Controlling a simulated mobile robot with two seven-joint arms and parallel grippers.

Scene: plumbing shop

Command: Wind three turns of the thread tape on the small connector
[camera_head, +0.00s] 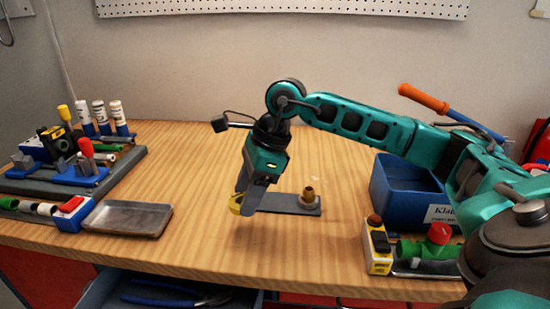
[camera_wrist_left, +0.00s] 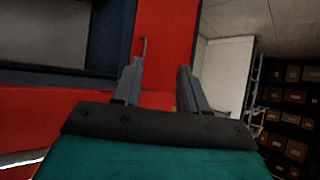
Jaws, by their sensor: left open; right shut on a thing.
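The small connector (camera_head: 308,193) is a brass-coloured piece standing upright on the right end of a flat grey plate (camera_head: 285,204) at the middle of the bench. My right gripper (camera_head: 242,205) points down left of it, shut on a yellow ring-like thing, which looks like the thread tape (camera_head: 235,208). The fingers hide much of the tape and the plate's left end. The tape is apart from the connector. I cannot see any tape on the connector. My left gripper (camera_wrist_left: 160,78) shows only in the left wrist view, open and empty, away from the bench top.
A blue bin (camera_head: 405,195) stands right, under my right arm. In front of it are a yellow box (camera_head: 377,250) and a green valve (camera_head: 425,250). At left are a metal tray (camera_head: 128,218) and a rack of tools (camera_head: 120,170). The wood between is clear.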

